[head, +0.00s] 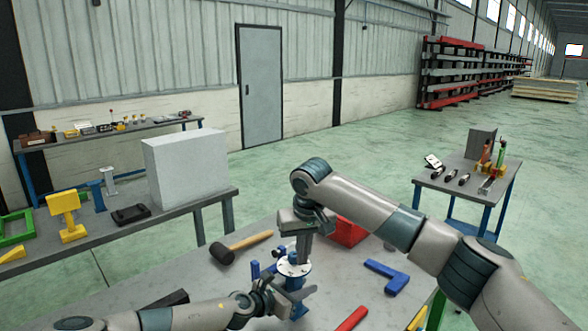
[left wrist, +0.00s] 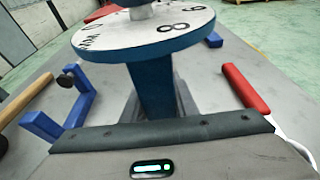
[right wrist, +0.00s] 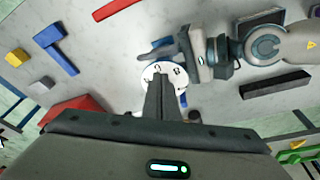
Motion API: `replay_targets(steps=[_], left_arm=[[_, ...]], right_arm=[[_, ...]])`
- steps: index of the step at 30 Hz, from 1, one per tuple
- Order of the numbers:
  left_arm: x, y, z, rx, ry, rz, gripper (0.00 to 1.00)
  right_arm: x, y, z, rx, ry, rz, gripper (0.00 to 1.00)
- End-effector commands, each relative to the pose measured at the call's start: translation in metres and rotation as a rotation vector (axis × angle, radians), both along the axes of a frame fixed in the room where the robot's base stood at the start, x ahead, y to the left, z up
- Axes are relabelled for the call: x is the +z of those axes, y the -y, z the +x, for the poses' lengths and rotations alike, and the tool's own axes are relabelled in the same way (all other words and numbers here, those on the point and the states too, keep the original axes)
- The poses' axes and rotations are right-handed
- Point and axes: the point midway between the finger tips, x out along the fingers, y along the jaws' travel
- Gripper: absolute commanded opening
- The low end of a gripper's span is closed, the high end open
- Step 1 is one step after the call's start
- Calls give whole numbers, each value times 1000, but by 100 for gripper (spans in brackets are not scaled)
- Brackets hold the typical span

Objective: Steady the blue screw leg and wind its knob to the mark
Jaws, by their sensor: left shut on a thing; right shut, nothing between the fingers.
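The blue screw leg (head: 295,283) stands upright on the grey table and carries a white round dial (head: 293,268) with dark numbers. The dial's blue rim and part of its numbers show in the left wrist view (left wrist: 145,42). My left gripper (head: 284,298) is shut on the leg's blue post (left wrist: 153,88) just below the dial. My right gripper (head: 302,250) points down over the dial, shut with nothing between its fingers. In the right wrist view its fingertips (right wrist: 163,80) cover part of the dial (right wrist: 150,74). The knob is mostly hidden there, and I cannot see the mark clearly.
A mallet (head: 238,246) lies left of the leg. A black bar (right wrist: 276,85) lies near my left arm.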

Motion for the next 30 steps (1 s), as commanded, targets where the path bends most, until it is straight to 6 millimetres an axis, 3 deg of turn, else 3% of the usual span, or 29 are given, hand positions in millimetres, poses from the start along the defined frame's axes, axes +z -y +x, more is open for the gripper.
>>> replay_targets(steps=[30], left_arm=[[1, 2, -1, -4, 1, 0, 0]], right_arm=[[0, -9, -1, 2, 1, 3, 0]])
